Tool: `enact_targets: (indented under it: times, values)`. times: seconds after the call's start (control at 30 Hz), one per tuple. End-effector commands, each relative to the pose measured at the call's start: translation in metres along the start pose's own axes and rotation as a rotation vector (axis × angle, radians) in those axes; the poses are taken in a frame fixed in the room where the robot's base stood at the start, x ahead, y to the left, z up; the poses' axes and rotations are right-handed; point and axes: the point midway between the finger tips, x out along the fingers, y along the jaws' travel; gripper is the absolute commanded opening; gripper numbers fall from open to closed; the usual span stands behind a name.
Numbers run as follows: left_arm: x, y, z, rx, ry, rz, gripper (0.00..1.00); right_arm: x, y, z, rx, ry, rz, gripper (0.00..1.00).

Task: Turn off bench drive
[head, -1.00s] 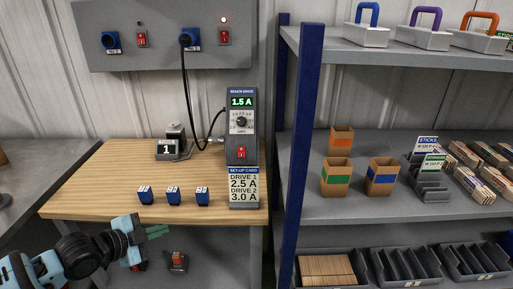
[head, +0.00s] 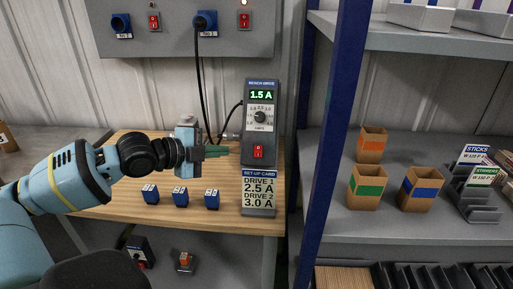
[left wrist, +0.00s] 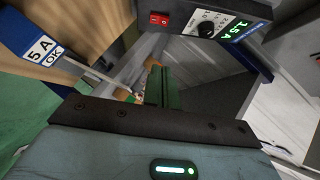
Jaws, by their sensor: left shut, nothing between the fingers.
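The bench drive (head: 261,125) is a grey upright box at the back right of the wooden bench. Its green display reads 1.5 A, with a dial (head: 260,117) below it and a red rocker switch (head: 258,152) under the dial. In the left wrist view the switch (left wrist: 159,19) and dial (left wrist: 205,28) show at the top. My left gripper (head: 222,151) is shut and empty, its green fingers pointing right toward the drive, left of the switch and apart from it. The fingers also show in the left wrist view (left wrist: 161,86). My right gripper is not in view.
A set-up card (head: 259,187) stands below the drive. Several small blue blocks (head: 180,196) sit along the bench's front. A wall panel (head: 180,35) holds sockets and red switches; a black cable hangs from it. A blue shelf post (head: 335,130) stands right of the bench.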

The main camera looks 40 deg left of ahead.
Motion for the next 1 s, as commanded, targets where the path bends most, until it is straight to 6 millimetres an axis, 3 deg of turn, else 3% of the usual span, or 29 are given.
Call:
enact_targets:
  times: [0.43, 1.0]
  values:
    - [0.006, 0.000, 0.001, -0.002, -0.001, -0.003, 0.00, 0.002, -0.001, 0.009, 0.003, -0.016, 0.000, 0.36]
    - [0.042, -0.001, 0.001, -0.005, 0.000, -0.006, 0.00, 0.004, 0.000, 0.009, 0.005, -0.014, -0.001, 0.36]
